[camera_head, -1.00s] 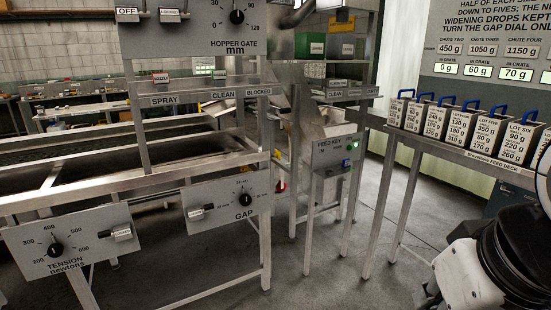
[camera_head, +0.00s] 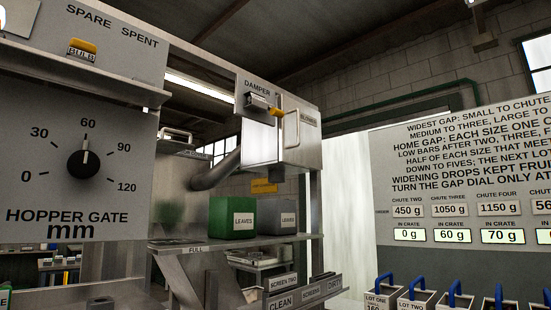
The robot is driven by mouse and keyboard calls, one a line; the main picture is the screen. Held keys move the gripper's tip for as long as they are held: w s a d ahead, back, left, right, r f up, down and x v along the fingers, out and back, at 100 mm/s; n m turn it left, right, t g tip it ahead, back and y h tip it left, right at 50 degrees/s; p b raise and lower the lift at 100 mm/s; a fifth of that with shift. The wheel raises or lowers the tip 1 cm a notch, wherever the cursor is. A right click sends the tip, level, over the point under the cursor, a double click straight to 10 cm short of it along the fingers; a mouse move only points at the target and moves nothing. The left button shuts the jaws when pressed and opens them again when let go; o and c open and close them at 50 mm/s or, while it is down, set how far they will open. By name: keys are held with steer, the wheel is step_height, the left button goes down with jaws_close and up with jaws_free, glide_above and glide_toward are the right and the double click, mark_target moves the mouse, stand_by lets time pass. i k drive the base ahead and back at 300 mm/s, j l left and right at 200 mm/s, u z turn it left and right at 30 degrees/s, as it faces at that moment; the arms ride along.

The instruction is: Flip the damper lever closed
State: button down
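The damper lever (camera_head: 276,112) is a short yellow-orange handle. It sticks out to the right and slightly down from a grey block (camera_head: 257,100) under the DAMPER label (camera_head: 257,86). The block is on the front of a metal box high in the middle of the view. The lever's open and closed marks are too small to read. My gripper is not in view.
A grey duct (camera_head: 215,172) runs below. The hopper gate panel (camera_head: 35,150) fills the left.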

mark_target(274, 111)
steer(key=i+j+z, duration=0.3)
steer(key=i+z, duration=0.15)
steer(key=i+j+z, duration=0.4)
steer(key=i+j, duration=0.05)
steer(key=i, duration=0.05)
